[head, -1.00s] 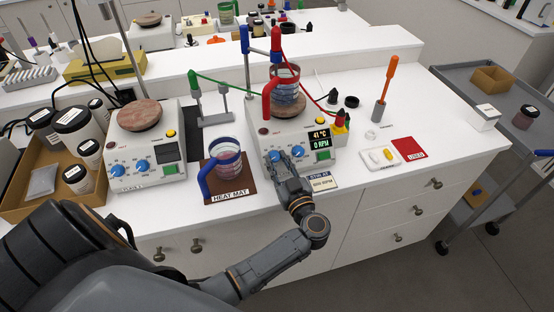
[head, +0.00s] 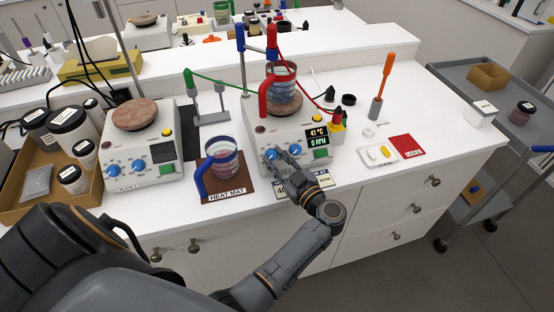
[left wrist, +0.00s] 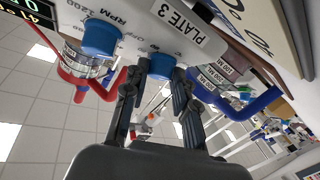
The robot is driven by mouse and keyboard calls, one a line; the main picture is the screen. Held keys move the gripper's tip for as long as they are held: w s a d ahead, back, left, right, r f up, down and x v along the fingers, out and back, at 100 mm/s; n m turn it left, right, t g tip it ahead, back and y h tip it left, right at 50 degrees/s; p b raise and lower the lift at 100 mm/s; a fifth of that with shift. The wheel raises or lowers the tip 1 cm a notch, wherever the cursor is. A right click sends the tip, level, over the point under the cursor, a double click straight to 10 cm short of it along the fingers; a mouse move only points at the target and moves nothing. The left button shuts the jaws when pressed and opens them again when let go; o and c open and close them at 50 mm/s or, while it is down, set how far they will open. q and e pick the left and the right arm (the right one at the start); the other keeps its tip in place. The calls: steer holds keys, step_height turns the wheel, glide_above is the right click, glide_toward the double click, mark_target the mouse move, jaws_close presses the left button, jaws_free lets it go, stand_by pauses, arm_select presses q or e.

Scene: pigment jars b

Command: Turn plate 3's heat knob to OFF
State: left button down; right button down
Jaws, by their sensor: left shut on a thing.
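Plate 3 (head: 262,117) is the white hot plate with a display reading 41 °C and 0 RPM. Its label reads PLATE 3 in the left wrist view (left wrist: 183,24). Its blue heat knob (head: 270,154) is the left one of two; in the left wrist view the knob (left wrist: 161,66) sits between my finger pads. My left gripper (left wrist: 157,88) is shut on it; the same gripper (head: 279,155) reaches in from the front in the head view. The fingers hide part of the knob, and I cannot read its pointer. My right gripper is not in view.
The blue RPM knob (left wrist: 101,37) is close beside my fingers. A red-handled beaker (head: 283,84) stands on plate 3. A blue-handled beaker (head: 222,157) stands on the heat mat (head: 236,191) to the left. Another hot plate (head: 150,172) is farther left.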

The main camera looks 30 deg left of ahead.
arm_select(q)
steer(key=c, duration=1.1)
jaws_free()
steer(key=shift+o, duration=0.2)
steer(key=shift+a, duration=0.1)
